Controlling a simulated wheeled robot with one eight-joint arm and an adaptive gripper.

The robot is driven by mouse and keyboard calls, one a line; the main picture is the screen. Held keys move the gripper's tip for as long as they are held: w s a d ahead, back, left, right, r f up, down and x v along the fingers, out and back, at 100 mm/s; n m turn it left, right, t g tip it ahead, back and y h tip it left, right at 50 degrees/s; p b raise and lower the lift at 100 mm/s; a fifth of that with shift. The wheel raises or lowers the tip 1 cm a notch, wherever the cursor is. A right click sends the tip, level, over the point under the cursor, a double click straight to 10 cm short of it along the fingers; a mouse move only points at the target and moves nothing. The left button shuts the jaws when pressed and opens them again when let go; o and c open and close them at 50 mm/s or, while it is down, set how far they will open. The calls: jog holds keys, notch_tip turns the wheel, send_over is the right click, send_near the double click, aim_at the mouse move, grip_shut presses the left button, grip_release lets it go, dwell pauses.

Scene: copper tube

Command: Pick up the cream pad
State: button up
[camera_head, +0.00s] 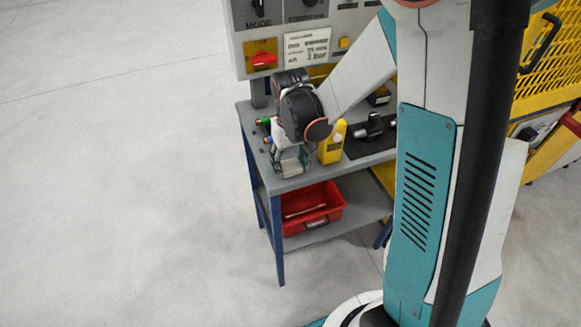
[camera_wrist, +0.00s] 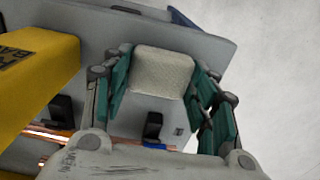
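The cream pad (camera_wrist: 163,72) is a pale, rounded, textured block in the upper middle of the wrist view. It lies between the two teal fingers of my gripper (camera_wrist: 163,78). Both fingers are spread about as wide as the pad, with hardly any gap at its sides. I cannot tell whether they press on it or whether it still rests on the bench. In the head view my gripper (camera_head: 290,162) points down over the front left corner of the grey bench (camera_head: 300,181). I cannot make out the pad there.
A yellow device (camera_head: 331,145) stands close to the right of my gripper; it is at the left of the wrist view (camera_wrist: 35,70). A copper tube (camera_wrist: 60,136) lies nearby, partly hidden. A red bin (camera_head: 312,212) sits on the lower shelf. A control panel (camera_head: 307,45) rises behind.

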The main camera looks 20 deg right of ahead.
aim_at(290, 164)
jog(key=shift+r, duration=0.1)
jog(key=shift+c, duration=0.4)
notch_tip(290, 164, up, 20)
jog(key=p, duration=0.5)
